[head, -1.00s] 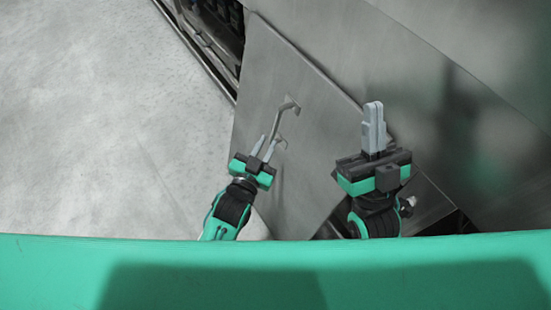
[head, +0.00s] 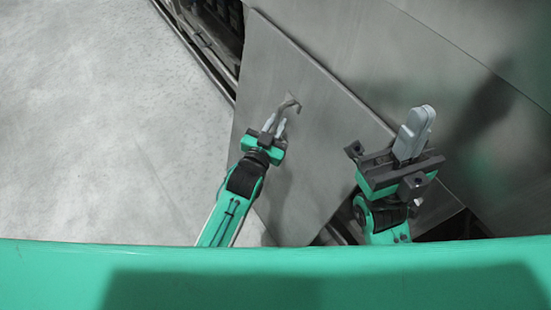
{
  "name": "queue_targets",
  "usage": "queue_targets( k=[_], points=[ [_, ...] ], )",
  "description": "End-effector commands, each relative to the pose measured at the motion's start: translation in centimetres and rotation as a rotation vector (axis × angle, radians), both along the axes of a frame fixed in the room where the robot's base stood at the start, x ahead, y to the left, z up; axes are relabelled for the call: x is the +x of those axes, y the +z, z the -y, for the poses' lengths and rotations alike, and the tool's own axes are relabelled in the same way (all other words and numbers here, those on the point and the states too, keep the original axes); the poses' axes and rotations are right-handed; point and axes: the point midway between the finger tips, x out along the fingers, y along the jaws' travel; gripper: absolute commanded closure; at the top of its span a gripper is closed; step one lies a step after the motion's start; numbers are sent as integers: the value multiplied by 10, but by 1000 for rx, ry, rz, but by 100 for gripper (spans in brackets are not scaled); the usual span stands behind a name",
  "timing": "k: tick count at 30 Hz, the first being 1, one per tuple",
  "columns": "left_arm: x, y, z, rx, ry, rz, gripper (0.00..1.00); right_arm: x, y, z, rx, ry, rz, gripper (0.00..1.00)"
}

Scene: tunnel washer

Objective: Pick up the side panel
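The side panel (head: 320,130) is a flat grey metal sheet that leans at a slant against the machine. It has a thin bent metal handle (head: 290,104) on its face. My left gripper (head: 275,125) is at the handle's near part, its two light fingers apart with the handle seemingly between them. I cannot tell whether the fingers touch it. My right gripper (head: 415,133) is to the right of the panel, its fingers together and nothing visible in them.
The grey metal machine wall (head: 450,60) fills the upper right, close to my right gripper. A dark opening with machine parts (head: 215,25) lies at the top, left of the panel. The pale floor (head: 100,110) on the left is clear.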

Motion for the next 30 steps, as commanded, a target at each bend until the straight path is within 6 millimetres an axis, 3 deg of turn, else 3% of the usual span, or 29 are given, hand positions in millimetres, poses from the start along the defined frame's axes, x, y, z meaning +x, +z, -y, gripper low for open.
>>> queue_targets(
  k=[3, 6, 30],
  points=[
    [0, 0, 0, 0, 0, 0, 81, 0, 0, 0, 0, 0, -1, 100],
    [0, 0, 0, 0, 0, 0, 100, 0, 0, 0, 0, 0, -1, 100],
    [-1, 0, 0, 0, 0, -1, 100, 0, 0, 0, 0, 1, -2, 100]
  ],
)
